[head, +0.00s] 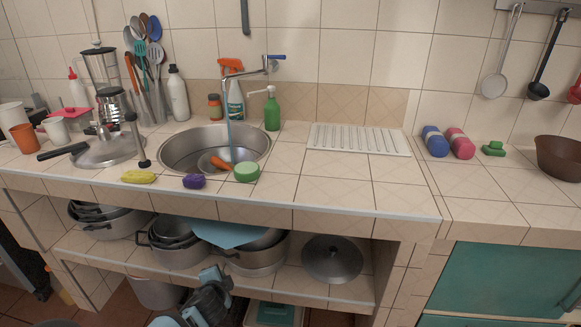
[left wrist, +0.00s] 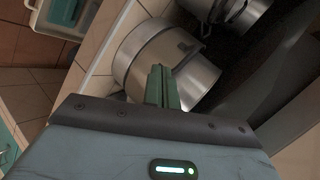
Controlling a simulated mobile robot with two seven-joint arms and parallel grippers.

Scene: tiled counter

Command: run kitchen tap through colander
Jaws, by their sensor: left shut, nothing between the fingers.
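The kitchen tap (head: 266,66) stands behind the round metal sink (head: 176,140), its spout over the sink and its blue lever pointing right. A thin bluish stream of water (head: 229,115) falls from the spout into the sink. A colander-like bowl (head: 208,161) with an orange carrot (head: 220,163) sits in the sink where the stream lands; its full shape is hard to make out. My left gripper (head: 211,275) is low in front of the lower shelf, well below the sink. In the left wrist view its fingers (left wrist: 160,80) are together and empty, before a metal pot (left wrist: 165,60). My right gripper is out of view.
A yellow item (head: 138,177), purple sponge (head: 194,181) and green sponge (head: 246,172) lie along the sink's front edge. A green soap bottle (head: 272,112) and spray bottle (head: 234,100) stand behind it. The white drainer (head: 358,139) is empty. Pots (head: 175,243) fill the lower shelf.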

